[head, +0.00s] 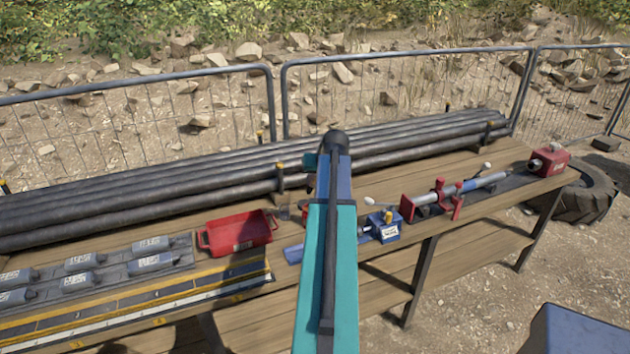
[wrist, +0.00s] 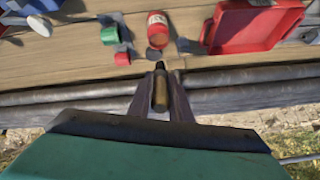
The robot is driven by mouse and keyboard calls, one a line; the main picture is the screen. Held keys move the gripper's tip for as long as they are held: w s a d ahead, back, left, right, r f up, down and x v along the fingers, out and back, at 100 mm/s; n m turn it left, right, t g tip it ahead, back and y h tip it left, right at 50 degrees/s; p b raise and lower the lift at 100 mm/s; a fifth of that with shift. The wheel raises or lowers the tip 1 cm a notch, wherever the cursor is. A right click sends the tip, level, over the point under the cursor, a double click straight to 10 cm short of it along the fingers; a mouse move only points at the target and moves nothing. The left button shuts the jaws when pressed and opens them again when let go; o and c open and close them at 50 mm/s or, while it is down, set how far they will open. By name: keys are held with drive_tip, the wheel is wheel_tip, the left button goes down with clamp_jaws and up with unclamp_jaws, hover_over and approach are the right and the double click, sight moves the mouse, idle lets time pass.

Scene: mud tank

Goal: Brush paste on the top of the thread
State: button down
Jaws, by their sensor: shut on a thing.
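My gripper (wrist: 160,84) shows in the wrist view, shut on a brown handle with a dark end, seemingly the brush (wrist: 160,97). My own arm hides the gripper in the head view. The held thing is above the pipes at the bench's back edge, apart from the bench things. A red can with a white label (wrist: 157,24), perhaps the paste, is on the bench ahead of the gripper. A silver and blue rod (head: 480,183) lies in a red clamp stand (head: 408,208) in the head view. I cannot tell which part is the thread.
A red tray (head: 205,240) is left of my arm, with several grey labelled pieces farther left. A blue block (head: 383,228) is right of my arm. Long dark pipes (head: 130,203) line the back. A green cup (wrist: 110,34) and small red cap (wrist: 122,59) are near the can.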

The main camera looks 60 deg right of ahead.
drive_tip(key=shift+f, duration=0.1)
drive_tip(key=shift+f+b, duration=1.6)
drive_tip(key=shift+f, duration=1.35)
drive_tip(key=shift+f+b, duration=0.4)
drive_tip(key=shift+f, duration=0.35)
idle(0.5)
drive_tip(key=shift+r, duration=0.1)
drive_tip(key=shift+r+p, duration=1.85)
drive_tip(key=shift+r, duration=1.6)
